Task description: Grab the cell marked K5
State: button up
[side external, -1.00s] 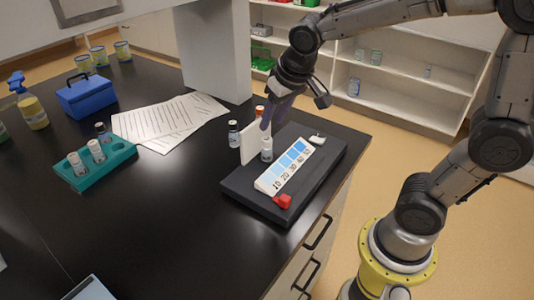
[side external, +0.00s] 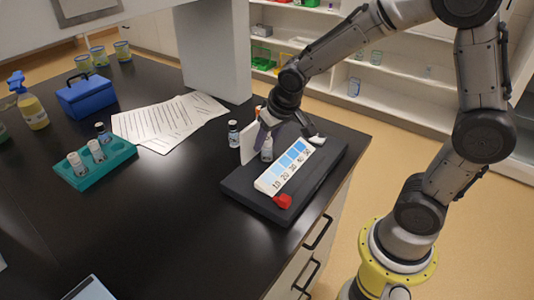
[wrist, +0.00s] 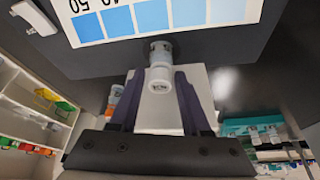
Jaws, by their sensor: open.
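A small clear vial with a white cap (wrist: 160,78) stands upright on a dark platform (side external: 240,190), in front of a white panel. It also shows in the side view (side external: 267,153). Its label is too small to read, so I cannot tell whether it is marked K5. My gripper (wrist: 157,82) is open, with one purple-grey finger on each side of the vial. In the side view my gripper (side external: 270,130) is down at the vial's top. I cannot tell whether the fingers touch it.
A blue-shaded scale card (side external: 291,165), a red piece (side external: 282,201) and a white piece (side external: 317,140) lie on the platform. Another vial (side external: 233,134) stands left of the white panel (side external: 248,148). A teal rack (side external: 90,175) holds several vials.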

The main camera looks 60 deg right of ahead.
grip_shut()
jog(key=shift+r, duration=0.1)
